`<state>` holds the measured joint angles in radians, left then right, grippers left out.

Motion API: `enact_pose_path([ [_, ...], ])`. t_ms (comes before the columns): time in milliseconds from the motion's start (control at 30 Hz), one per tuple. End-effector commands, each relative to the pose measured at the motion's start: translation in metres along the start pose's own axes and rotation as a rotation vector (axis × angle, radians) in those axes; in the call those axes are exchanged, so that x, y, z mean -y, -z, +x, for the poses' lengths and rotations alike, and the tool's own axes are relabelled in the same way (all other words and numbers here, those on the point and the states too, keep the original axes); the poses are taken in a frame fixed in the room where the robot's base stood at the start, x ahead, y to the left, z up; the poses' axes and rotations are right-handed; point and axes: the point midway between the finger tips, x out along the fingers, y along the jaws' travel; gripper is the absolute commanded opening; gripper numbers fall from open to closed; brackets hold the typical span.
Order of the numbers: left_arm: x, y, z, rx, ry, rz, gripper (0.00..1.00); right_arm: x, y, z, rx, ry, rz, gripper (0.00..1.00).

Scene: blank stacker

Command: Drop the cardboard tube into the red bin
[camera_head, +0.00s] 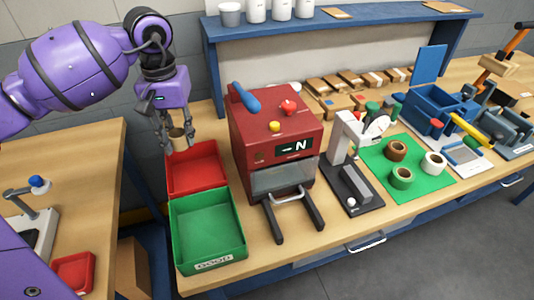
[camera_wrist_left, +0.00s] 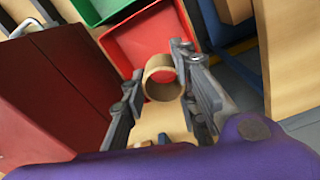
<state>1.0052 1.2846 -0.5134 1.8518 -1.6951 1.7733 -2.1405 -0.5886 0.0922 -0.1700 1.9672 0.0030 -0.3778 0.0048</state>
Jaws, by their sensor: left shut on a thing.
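The cardboard tube (camera_head: 178,139) is a short tan ring held between the fingers of my left gripper (camera_head: 178,142). In the left wrist view the tube (camera_wrist_left: 162,76) shows end-on between the fingertips, with red visible through its opening. The red bin (camera_head: 196,169) stands on the bench behind the green bin, and looks empty where I can see it. My left gripper is shut on the tube, above the back left part of the red bin. The red bin also shows beyond the tube in the left wrist view (camera_wrist_left: 141,42). My right gripper is not in view.
The green bin (camera_head: 208,226) adjoins the red bin in front. A red machine (camera_head: 275,140) with a blue lever stands close on the right. A green mat (camera_head: 408,168) holds several tape rolls. A blue shelf (camera_head: 345,20) runs along the back.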

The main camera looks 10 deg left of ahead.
Motion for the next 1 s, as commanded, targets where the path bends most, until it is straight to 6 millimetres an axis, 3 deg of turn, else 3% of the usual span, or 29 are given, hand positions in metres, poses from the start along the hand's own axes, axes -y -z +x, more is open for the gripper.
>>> enact_pose_path([
  [33, 0.001, -0.001, 0.011, 0.008, 0.002, -0.001, 0.17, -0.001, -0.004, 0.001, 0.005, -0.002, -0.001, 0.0],
  [300, 0.0, -0.002, 0.04, 0.007, 0.001, 0.0, 0.17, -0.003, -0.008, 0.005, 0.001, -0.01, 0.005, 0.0],
  [633, 0.0, -0.001, 0.043, 0.002, 0.0, 0.0, 0.17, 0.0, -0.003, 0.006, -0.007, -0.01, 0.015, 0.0],
  [667, 0.0, -0.001, 0.043, 0.002, 0.0, 0.0, 0.3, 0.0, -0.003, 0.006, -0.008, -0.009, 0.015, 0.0],
  [800, 0.0, -0.001, 0.043, 0.002, 0.0, 0.0, 0.48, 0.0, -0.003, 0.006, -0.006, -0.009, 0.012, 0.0],
  [1000, 0.0, -0.001, 0.043, 0.002, 0.0, 0.0, 0.49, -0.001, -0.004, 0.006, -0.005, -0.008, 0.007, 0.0],
])
